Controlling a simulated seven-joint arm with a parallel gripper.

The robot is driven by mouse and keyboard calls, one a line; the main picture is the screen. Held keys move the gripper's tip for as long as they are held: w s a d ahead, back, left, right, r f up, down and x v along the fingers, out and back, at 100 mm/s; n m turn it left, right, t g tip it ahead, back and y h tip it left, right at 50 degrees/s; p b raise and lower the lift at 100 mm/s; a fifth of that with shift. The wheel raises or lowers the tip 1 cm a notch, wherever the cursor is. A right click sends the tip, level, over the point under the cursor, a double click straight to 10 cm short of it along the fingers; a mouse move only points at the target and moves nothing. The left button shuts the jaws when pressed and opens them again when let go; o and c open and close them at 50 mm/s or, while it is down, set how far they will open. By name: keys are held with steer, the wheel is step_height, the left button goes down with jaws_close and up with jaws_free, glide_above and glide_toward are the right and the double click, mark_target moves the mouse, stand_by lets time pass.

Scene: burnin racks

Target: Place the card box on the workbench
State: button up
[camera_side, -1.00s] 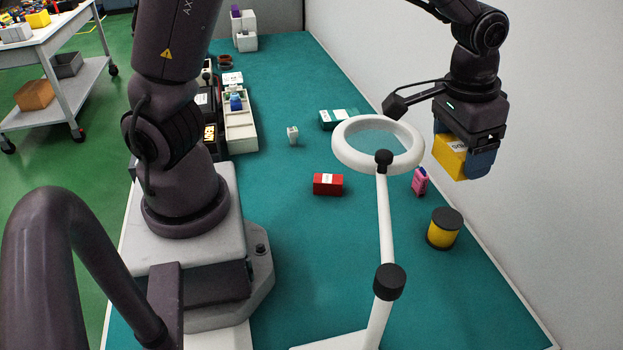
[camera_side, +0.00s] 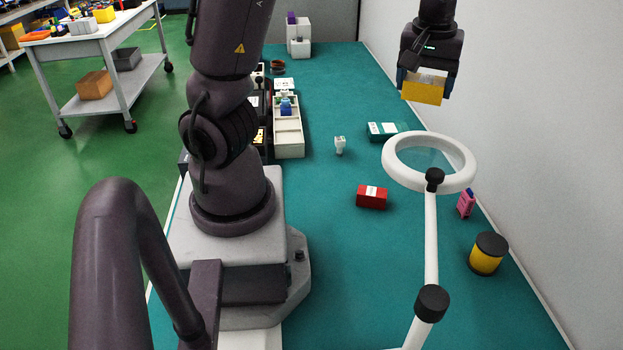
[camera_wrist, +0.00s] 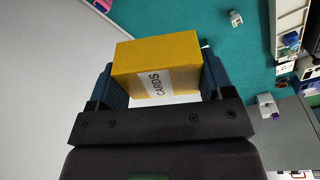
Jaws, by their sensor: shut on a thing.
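The card box is a yellow box with a white label reading "CARDS" (camera_wrist: 160,66) in the wrist view. It also shows in the side view (camera_side: 422,93), held up at the upper right. My gripper (camera_side: 426,80) is shut on it, with a blue finger on each side of the box in the wrist view (camera_wrist: 158,88). The box hangs above the far part of the teal workbench (camera_side: 335,90), clear of its surface.
A white ring magnifier (camera_side: 468,178) stands at the right. A red box (camera_side: 371,197), a pink item (camera_side: 466,203), a yellow-black spool (camera_side: 488,254), a small white item (camera_side: 339,145) and a teal box (camera_side: 382,131) lie around it. A cream tray (camera_side: 289,135) stands left. The far bench middle is clear.

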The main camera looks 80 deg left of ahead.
steer(key=s+a+n+g, duration=0.1)
steer(key=s+a+n, duration=0.6)
steer(key=s+a, duration=0.1)
steer(key=n, duration=0.6)
glide_above(321, 178)
step_height(321, 178, down, 17)
steer(key=shift+w+d+f+g, duration=0.1)
steer(key=shift+d+f+g, duration=0.1)
steer(key=shift+f+g, duration=0.15)
step_height(321, 178, down, 10)
steer(key=shift+r, duration=0.25)
